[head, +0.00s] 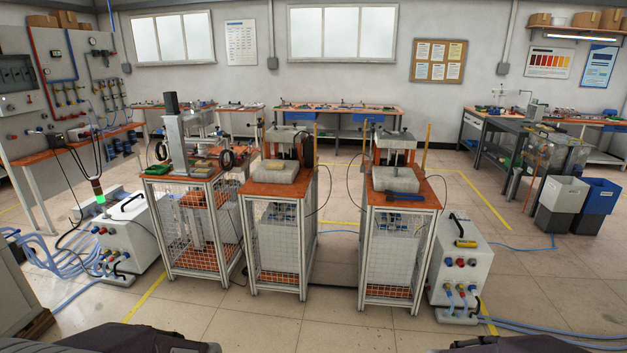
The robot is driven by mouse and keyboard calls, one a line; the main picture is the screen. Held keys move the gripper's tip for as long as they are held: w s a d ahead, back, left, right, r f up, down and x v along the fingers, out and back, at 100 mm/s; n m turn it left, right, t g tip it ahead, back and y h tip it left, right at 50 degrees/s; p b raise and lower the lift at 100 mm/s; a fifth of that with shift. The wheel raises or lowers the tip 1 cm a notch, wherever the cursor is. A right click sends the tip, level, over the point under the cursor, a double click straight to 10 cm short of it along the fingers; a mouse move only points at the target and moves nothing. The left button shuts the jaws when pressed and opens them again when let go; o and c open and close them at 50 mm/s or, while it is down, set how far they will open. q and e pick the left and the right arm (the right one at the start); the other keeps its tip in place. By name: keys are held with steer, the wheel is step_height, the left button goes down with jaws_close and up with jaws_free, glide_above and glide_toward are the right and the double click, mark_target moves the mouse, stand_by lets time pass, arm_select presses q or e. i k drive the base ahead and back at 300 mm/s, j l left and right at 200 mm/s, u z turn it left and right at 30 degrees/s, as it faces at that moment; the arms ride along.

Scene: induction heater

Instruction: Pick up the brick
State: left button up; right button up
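No object is plainly recognizable as the brick at this size. A small tan block (273,165) lies on the pale grey slab (280,175) on the middle bench. Another small yellowish piece (201,165) lies on the left bench, and I cannot tell what it is. A similar pale grey block (395,180) sits on the right bench. Neither gripper is in view. Only dark parts of my own body show along the bottom edge at left and right.
Three caged benches stand ahead: left (181,177), middle (258,188), right (425,201). White units with hoses stand at left (125,240) and right (462,275). A blue bin (599,196) is at far right. The near floor (330,320) is open.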

mark_target(272, 165)
steer(key=i, duration=0.95)
steer(key=i+l+u, duration=0.1)
steer(key=i, duration=0.85)
steer(key=i+l+u, duration=0.1)
steer(key=i+u, duration=0.4)
steer(key=i+l+u, duration=0.2)
steer(key=u, duration=0.25)
steer(key=i+l+u, duration=0.65)
steer(key=l, duration=0.15)
steer(key=i+l+u, duration=0.2)
steer(key=l+u, duration=0.15)
steer(key=l, duration=0.25)
steer(key=i, duration=0.05)
